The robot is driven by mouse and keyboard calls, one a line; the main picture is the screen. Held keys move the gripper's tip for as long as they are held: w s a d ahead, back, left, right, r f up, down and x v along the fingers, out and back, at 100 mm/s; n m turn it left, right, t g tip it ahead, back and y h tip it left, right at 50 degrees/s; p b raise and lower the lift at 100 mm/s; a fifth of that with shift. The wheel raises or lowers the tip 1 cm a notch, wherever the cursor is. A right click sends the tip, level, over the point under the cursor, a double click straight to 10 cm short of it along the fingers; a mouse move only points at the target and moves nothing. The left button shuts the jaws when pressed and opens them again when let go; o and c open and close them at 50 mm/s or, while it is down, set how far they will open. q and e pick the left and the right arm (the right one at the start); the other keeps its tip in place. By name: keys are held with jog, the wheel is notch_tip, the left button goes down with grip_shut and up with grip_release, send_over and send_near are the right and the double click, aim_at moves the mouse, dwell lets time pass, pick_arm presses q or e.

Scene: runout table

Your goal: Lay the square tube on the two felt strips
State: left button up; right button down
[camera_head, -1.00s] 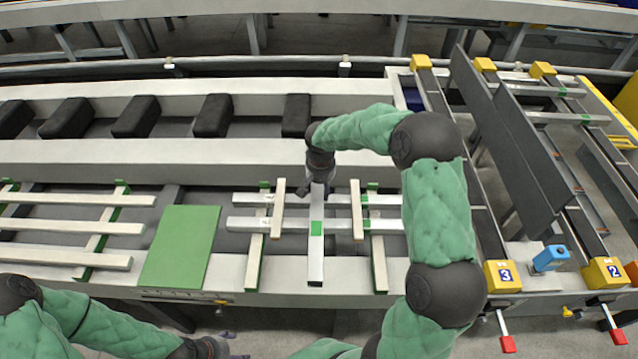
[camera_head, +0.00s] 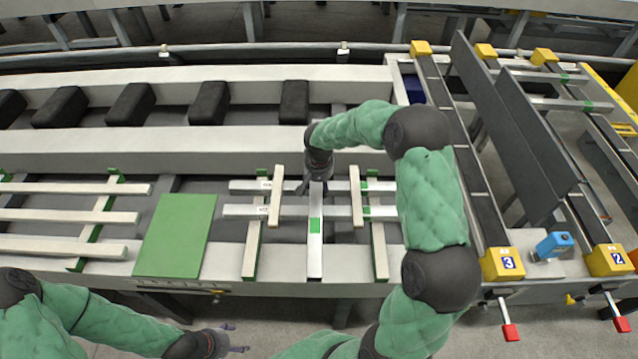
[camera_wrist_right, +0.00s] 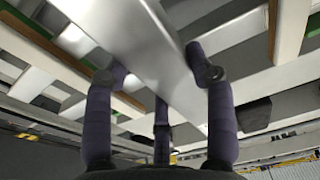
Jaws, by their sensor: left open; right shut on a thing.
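The square tube (camera_head: 315,252) is silver with a green label and points front to back. My right gripper (camera_head: 317,187) is shut on its far end; the wrist view shows the fingers around the tube (camera_wrist_right: 150,50). The two felt strips appear to be the short beige strips, left (camera_head: 275,197) and right (camera_head: 355,197), lying across two silver tubes. The held tube is between them in the picture, crosswise to the silver tubes; I cannot tell its height above them. My left gripper (camera_head: 240,338) is open and empty, low in front of the table.
The silver tubes, far (camera_head: 243,186) and near (camera_head: 238,210), lie on green-edged bearers (camera_head: 252,250). A green panel (camera_head: 175,235) and several beige bars (camera_head: 60,215) are to the left. Black blocks (camera_head: 209,102) line the back. Dark upright plates (camera_head: 510,120) stand at the right.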

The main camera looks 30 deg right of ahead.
aim_at(319, 187)
jog(key=shift+f+b, duration=0.9)
jog(key=shift+f, duration=0.05)
dwell(0.6)
jog(key=shift+c, duration=1.7)
grip_release()
jog(key=shift+s+f, duration=0.1)
jog(key=r, duration=0.8)
jog(key=s+r, duration=0.1)
jog(key=r, duration=0.3)
jog(key=shift+a, duration=0.4)
jog(key=shift+r, duration=0.1)
